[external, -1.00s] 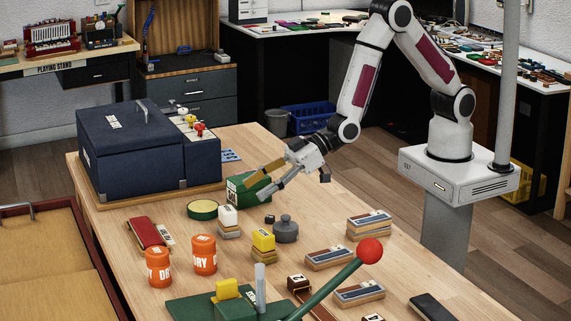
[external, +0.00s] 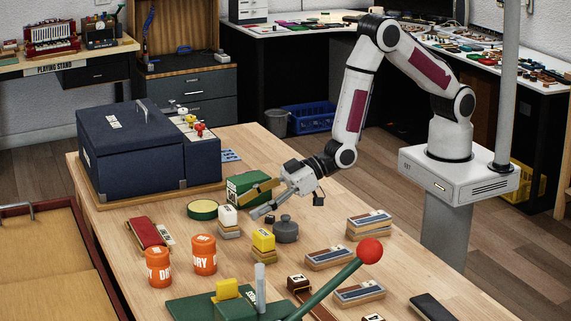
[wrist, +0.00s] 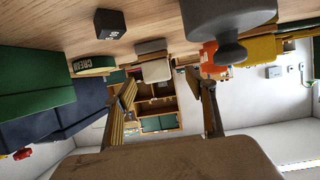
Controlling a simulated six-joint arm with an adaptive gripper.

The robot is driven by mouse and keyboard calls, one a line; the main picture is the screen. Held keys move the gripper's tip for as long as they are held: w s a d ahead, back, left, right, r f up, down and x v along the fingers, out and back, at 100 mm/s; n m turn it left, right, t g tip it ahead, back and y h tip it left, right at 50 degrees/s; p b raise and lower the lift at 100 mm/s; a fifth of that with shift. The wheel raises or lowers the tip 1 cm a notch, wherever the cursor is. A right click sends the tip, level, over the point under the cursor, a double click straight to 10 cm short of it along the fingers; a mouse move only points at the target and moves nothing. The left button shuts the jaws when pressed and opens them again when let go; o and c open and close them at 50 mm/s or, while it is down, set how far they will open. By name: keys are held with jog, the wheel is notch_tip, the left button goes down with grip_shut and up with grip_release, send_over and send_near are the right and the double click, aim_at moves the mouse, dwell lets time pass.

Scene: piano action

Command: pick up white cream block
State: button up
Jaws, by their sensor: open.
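The white cream block (external: 228,213) sits on top of a grey-and-wood block on the table in the external view. In the wrist view, which looks upside down, the pale block (wrist: 156,71) shows ahead, between the two fingers, with a grey block touching it. My gripper (external: 256,203) is open and empty, just right of the white block and apart from it. Its two fingers also show spread in the wrist view (wrist: 168,95).
A green box (external: 243,189) stands just behind my gripper. A grey knobbed weight (external: 286,231) and a yellow-topped block (external: 263,240) stand close in front. A round green tin (external: 202,210) lies left of the white block. Orange cans (external: 204,254) stand nearer the camera.

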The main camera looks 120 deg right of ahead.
aim_at(234, 211)
jog(key=shift+x, duration=0.95)
jog(key=shift+w+d+f, duration=0.15)
jog(key=shift+w+d, duration=0.1)
jog(key=shift+w, duration=0.55)
jog(key=shift+w+d+f, duration=0.2)
jog(key=shift+w, duration=0.55)
jog(key=shift+x, duration=1.05)
jog(key=c, duration=1.3)
